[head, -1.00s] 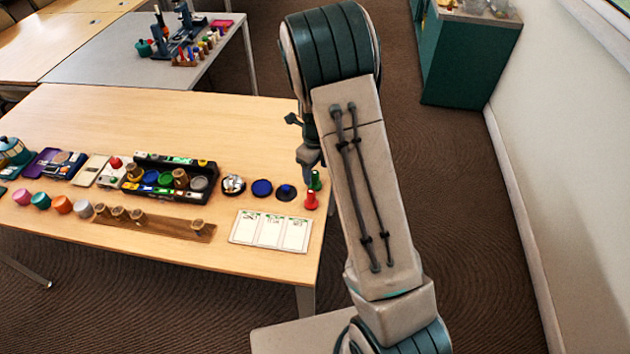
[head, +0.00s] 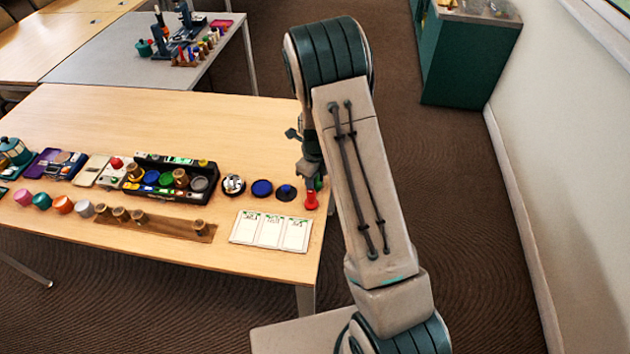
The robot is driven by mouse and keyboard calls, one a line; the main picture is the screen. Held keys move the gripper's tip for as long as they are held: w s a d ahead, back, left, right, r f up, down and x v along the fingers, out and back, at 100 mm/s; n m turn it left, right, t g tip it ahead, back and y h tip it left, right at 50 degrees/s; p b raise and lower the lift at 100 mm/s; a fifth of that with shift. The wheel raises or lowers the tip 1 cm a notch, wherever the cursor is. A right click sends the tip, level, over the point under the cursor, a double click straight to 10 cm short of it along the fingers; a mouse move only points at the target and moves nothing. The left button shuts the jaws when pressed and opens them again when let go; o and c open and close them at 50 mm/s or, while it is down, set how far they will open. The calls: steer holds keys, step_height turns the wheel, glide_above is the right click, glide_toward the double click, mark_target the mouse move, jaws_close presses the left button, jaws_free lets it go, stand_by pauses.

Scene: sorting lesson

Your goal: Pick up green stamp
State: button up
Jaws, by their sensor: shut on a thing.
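The green stamp (head: 319,184) is at the right end of the near table, just behind the red stamp (head: 311,201). Only a sliver of its green shows; the rest is hidden by my gripper. My gripper (head: 311,178) is low over the table's right edge, shut on the green stamp. Its fingers are small and partly hidden by my own arm. I cannot tell whether the stamp still touches the table.
The red stamp stands close in front of my gripper. A dark pad (head: 286,193) and a blue pad (head: 262,188) lie to its left. A white three-panel card (head: 270,231) lies nearer. A black tray (head: 170,196) holds several stamps and pads. The table's far part is clear.

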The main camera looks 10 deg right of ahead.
steer(key=shift+r, duration=0.5)
steer(key=r, duration=0.3)
steer(key=shift+s+r, duration=0.3)
steer(key=shift+s, duration=0.05)
steer(key=s+d+r, duration=0.2)
steer(key=s+r, duration=0.4)
steer(key=s, duration=0.4)
steer(key=shift+s+d+r+b, duration=0.2)
steer(key=shift+s+b, duration=0.2)
steer(key=o, duration=0.4)
steer(key=c, duration=0.3)
steer(key=shift+o, duration=0.3)
